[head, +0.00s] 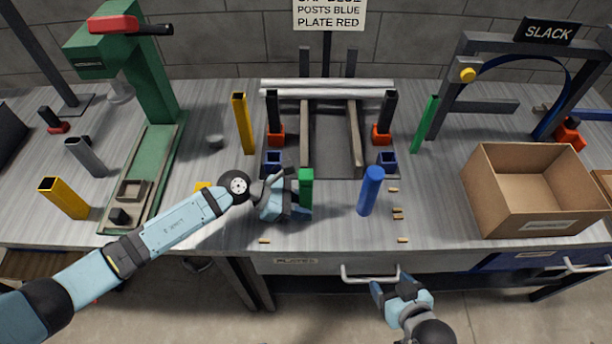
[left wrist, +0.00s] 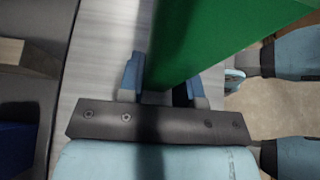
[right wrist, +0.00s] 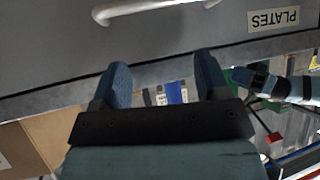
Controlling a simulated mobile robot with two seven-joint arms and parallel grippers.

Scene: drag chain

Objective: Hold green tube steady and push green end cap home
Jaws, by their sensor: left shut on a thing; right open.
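My left gripper (head: 290,208) is shut on a green tube (head: 306,190), which stands upright near the front of the bench. The tube also fills the top of the left wrist view (left wrist: 215,40), between the two fingers. I cannot tell a separate green end cap on its top. A second, thinner green tube (head: 424,124) stands further back on the right. My right gripper (head: 396,288) is open and empty, low in front of the drawer handle. In the right wrist view, its fingers (right wrist: 163,85) are spread with nothing between them.
A blue tube (head: 370,192) stands right of the held tube, with several small brass pieces (head: 397,211) beside it. A frame with rails and posts (head: 330,150) is behind. A cardboard box (head: 490,205) is at right, a green press (head: 150,90) at left. The drawer handle (head: 370,278) juts out.

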